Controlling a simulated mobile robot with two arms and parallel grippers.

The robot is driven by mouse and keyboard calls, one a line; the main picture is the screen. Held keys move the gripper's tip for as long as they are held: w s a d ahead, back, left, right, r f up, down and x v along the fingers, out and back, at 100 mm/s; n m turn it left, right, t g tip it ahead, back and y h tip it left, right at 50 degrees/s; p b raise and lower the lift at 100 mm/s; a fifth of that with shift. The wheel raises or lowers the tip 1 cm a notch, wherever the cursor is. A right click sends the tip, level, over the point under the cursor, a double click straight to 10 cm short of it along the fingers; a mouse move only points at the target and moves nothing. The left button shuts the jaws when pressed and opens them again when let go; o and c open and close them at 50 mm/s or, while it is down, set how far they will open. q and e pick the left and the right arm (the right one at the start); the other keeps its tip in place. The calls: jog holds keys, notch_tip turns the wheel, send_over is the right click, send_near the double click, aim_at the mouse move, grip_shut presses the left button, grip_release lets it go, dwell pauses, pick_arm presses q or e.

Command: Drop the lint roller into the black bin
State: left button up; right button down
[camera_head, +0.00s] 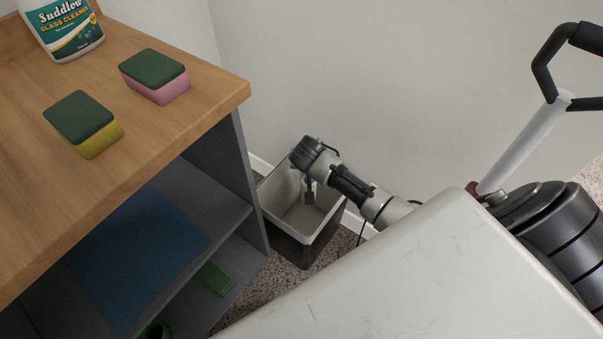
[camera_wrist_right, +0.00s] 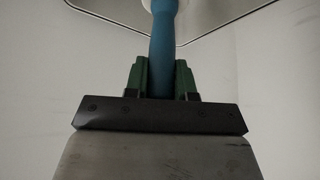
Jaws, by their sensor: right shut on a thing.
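The black bin (camera_head: 300,248) stands on the floor beside the shelf unit, with a pale inside. It is open at the top. My right arm reaches over it from the right, and my right gripper (camera_head: 309,192) points down within the bin's opening. In the right wrist view my right gripper (camera_wrist_right: 162,78) has its green fingers shut on the blue handle of the lint roller (camera_wrist_right: 164,42). A pale part at the handle's far end is cut off by the top edge. The bin's pale walls and rim surround it there. My left gripper is not in view.
A wooden-topped shelf unit (camera_head: 215,115) stands left of the bin. On it are a yellow-green sponge (camera_head: 83,124), a pink-green sponge (camera_head: 154,77) and a glass cleaner bottle (camera_head: 62,28). A wall (camera_head: 350,90) is behind the bin.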

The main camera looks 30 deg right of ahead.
jog(key=c, duration=0.8)
grip_release()
jog(key=shift+c, duration=0.2)
jog(key=shift+r, duration=0.1)
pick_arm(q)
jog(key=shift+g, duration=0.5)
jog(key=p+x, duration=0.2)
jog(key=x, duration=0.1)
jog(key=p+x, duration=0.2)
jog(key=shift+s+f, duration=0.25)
pick_arm(e)
jog(key=v, duration=1)
jog(key=shift+s+r, duration=0.15)
jog(key=shift+r, duration=0.1)
jog(key=shift+s+a, duration=0.1)
jog(key=shift+a, duration=0.05)
